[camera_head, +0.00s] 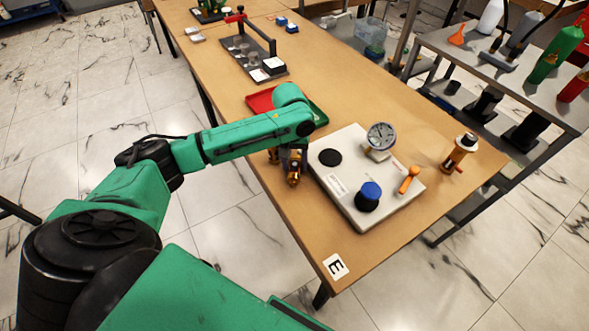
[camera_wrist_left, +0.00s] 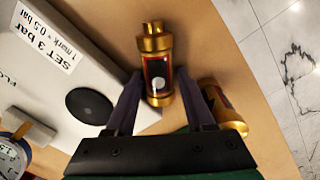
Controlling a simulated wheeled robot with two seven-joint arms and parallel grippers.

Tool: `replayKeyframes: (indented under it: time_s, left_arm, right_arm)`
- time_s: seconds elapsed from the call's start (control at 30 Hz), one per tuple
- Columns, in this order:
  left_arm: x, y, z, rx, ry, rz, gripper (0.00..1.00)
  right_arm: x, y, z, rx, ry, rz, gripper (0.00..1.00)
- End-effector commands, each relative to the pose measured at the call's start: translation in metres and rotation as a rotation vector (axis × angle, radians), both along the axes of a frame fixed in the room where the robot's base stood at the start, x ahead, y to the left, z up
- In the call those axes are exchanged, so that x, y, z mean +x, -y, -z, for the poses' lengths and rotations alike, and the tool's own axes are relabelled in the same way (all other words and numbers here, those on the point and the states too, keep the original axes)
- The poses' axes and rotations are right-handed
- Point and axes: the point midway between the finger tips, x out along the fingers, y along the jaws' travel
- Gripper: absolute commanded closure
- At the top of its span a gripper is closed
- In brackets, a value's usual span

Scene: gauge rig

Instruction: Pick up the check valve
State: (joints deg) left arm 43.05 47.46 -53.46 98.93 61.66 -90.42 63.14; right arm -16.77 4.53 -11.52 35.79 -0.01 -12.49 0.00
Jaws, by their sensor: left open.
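My right gripper is not in view.
The white gauge rig (camera_head: 345,195) stands right beside the gripper, with a gauge (camera_head: 380,137), blue knob (camera_head: 369,194) and orange lever (camera_head: 409,180). A red tray (camera_head: 261,101) lies behind my arm. A brass and orange fitting (camera_head: 459,153) stands at right.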

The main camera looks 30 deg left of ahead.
Motion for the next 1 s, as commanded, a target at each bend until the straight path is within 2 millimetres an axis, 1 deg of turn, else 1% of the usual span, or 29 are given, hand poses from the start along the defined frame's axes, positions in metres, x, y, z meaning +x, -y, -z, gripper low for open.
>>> replayKeyframes:
  time_s: [0.07,0.17,0.2,0.23,0.5,0.57,0.67,0.77,0.87,1.0]
  left_arm:
    - [0.0,0.0,0.0,-0.001,0.0,0.0,0.46]
    - [0.0,0.0,-0.001,-0.001,0.0,0.0,0.81]
    - [0.0,0.0,-0.001,-0.001,0.0,0.0,0.96]
    - [0.0,0.0,-0.001,-0.001,0.0,0.0,1.0]
    - [0.001,0.0,-0.002,-0.001,0.002,0.0,1.0]
    - [0.001,0.0,-0.005,-0.001,0.002,0.0,1.0]
    - [0.001,0.001,-0.016,-0.003,0.003,0.0,1.0]
    - [0.001,0.0,-0.036,-0.002,0.005,0.0,1.0]
    - [0.002,0.0,-0.068,-0.002,0.007,0.001,1.0]
    - [0.002,0.001,-0.123,-0.003,0.009,0.002,1.0]
  right_arm:
    - [-0.006,0.0,0.001,0.0,-0.01,0.0,1.0]
    - [-0.01,0.0,0.001,-0.002,-0.017,0.001,1.0]
    - [-0.011,0.001,0.001,-0.002,-0.018,0.001,1.0]
    - [-0.011,0.001,0.001,-0.002,-0.018,0.001,1.0]
    - [-0.01,0.001,0.001,-0.002,-0.018,0.001,1.0]
    - [-0.01,0.001,0.001,-0.001,-0.017,0.002,1.0]
    - [-0.01,0.001,0.0,-0.001,-0.017,0.002,1.0]
    - [-0.009,0.001,-0.002,-0.002,-0.016,0.002,1.0]
    - [-0.009,0.001,-0.003,-0.002,-0.015,0.002,1.0]
    - [-0.008,0.001,-0.006,-0.002,-0.014,0.002,1.0]
